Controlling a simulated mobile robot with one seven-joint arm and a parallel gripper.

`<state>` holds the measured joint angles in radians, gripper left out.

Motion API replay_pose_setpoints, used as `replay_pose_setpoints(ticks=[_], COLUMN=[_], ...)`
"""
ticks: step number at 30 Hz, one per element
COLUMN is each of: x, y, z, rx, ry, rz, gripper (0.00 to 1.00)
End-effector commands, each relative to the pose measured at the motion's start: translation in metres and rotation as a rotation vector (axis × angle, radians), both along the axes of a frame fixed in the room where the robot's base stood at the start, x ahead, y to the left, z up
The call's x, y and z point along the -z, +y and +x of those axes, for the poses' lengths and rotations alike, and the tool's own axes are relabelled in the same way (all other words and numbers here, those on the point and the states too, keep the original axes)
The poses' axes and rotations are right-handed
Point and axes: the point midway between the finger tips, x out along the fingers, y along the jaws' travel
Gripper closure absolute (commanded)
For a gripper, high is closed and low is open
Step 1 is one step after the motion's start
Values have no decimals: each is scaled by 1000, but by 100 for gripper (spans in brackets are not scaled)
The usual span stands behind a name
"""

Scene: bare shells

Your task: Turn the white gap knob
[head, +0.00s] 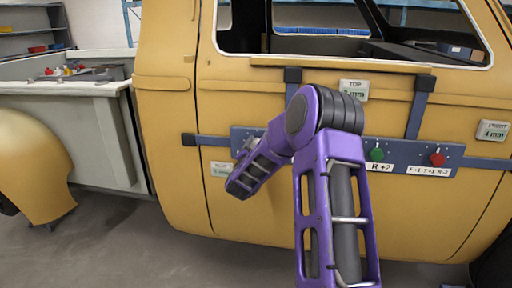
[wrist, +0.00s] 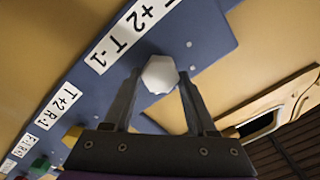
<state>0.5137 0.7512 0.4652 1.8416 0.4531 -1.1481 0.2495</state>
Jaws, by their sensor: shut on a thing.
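The white knob (wrist: 160,74) is a faceted knob on the blue panel (wrist: 205,25) in the wrist view. My gripper (wrist: 160,78) has one finger on each side of it and is shut on it. A white label (wrist: 132,35) with "T" markings lies beside the knob. In the head view the blue panel (head: 405,152) is fixed across the yellow car door, and my purple arm hides the white knob and my fingertips.
A green knob (head: 376,154) and a red knob (head: 437,159) stand on the panel's right part. A yellow knob (wrist: 73,133) shows in the wrist view. Gap displays marked TOP (head: 354,90) and FRONT (head: 493,131) are on the car.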

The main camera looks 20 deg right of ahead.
Motion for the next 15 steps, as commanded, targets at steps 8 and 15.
replay_pose_setpoints(ticks=[8,15], x=[1,1], y=[1,0], z=[0,0], rx=[-1,-1], ry=[3,2], rz=[1,-1], gripper=[98,14])
